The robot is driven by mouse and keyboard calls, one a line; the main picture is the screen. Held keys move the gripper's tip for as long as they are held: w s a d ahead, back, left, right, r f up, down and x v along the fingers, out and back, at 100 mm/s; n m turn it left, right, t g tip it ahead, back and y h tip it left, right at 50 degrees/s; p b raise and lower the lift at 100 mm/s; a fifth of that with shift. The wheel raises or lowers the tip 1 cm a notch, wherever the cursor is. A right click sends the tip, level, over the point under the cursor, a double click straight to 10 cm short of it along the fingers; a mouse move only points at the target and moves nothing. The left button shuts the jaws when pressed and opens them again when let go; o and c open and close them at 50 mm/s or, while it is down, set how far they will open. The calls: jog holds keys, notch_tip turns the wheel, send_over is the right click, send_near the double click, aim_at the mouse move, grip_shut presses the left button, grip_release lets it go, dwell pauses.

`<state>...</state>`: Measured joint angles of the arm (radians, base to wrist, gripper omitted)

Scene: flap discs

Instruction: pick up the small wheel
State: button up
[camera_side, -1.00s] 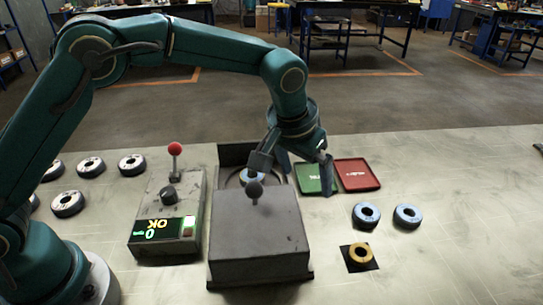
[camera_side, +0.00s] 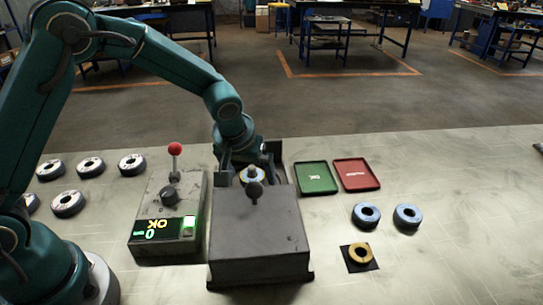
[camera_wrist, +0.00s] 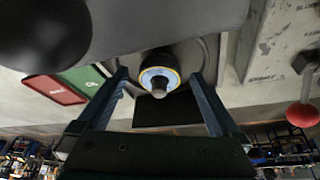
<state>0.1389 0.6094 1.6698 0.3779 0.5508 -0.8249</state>
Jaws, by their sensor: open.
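A small wheel (camera_side: 252,175) with a pale blue face and yellow rim sits on the spindle of the dark grey machine (camera_side: 258,235). It also shows in the wrist view (camera_wrist: 160,76), with the spindle tip through its centre. My gripper (camera_side: 248,168) is at the machine's back recess, with one finger on either side of the wheel. In the wrist view, my gripper (camera_wrist: 158,84) is open, and gaps show between its fingers and the wheel. The knob and housing hide part of the wheel in the side view.
A control box (camera_side: 168,215) with a red-topped lever stands left of the machine. Green (camera_side: 316,178) and red (camera_side: 357,174) trays lie to its right. Blue discs (camera_side: 367,214) and a gold ring (camera_side: 360,253) lie further right. Several grey discs (camera_side: 68,204) lie left.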

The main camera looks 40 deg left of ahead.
jog(key=shift+f, duration=0.15)
jog(key=c, duration=1.4)
jog(key=shift+c, duration=0.2)
